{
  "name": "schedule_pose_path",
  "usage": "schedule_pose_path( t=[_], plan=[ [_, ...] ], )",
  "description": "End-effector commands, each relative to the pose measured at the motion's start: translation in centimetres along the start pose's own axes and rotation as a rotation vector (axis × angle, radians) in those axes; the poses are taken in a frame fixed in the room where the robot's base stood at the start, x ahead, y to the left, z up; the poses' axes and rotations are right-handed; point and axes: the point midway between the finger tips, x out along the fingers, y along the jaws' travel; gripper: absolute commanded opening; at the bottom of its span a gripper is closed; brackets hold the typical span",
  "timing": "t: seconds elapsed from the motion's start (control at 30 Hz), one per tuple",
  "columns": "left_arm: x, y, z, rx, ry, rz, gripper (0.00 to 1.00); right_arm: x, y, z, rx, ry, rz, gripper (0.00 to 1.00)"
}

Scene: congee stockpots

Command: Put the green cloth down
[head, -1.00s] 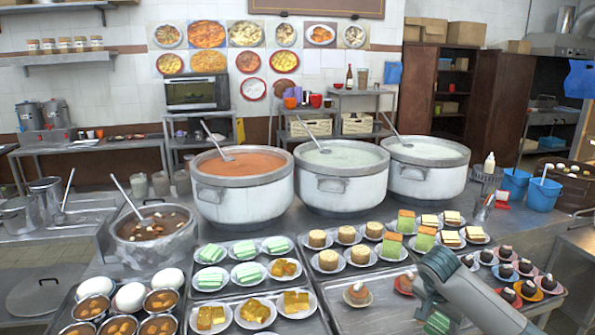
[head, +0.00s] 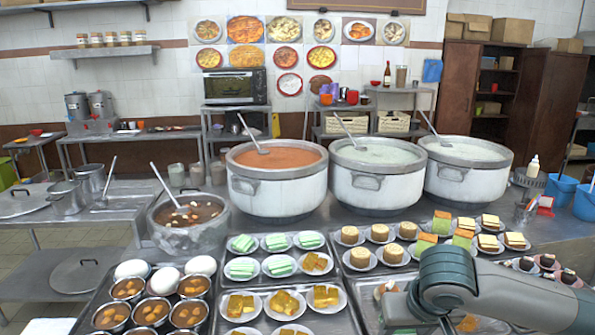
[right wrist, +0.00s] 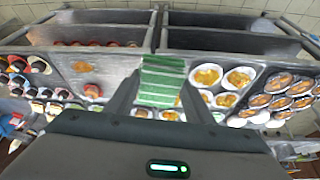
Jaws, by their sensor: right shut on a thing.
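A green cloth with pale stripes (right wrist: 162,80) is between the fingers of my right gripper (right wrist: 160,98) in the right wrist view. The gripper is shut on it. The cloth is held above the counter with food trays, and I cannot tell whether it touches anything. In the head view my right arm comes in from the lower right, over the front trays. The cloth is not clearly visible there, hidden by the arm or below the picture edge. My left gripper is in neither view.
Trays of plated cakes (head: 326,297) and bowls of brown food (head: 148,312) crowd the counter front. Three large stockpots (head: 277,190) with ladles stand behind, and a smaller pot (head: 188,222) is at left. A side table (head: 110,205) at left has some bare surface.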

Motion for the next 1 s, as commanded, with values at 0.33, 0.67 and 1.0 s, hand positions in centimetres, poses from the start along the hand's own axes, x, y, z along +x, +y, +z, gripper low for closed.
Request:
schedule_pose_path(
  t=[0.33, 0.67, 1.0],
  plan=[
    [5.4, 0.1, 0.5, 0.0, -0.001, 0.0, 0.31, 5.0, 0.0, 2.0, 0.003, 0.001, 0.0, 0.3],
    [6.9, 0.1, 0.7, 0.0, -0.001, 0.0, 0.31, 6.4, 0.0, 2.5, 0.004, 0.002, 0.0, 0.3],
    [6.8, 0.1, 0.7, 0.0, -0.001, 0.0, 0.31, 6.3, 0.0, 2.5, 0.004, 0.001, 0.0, 0.3]
  ],
)
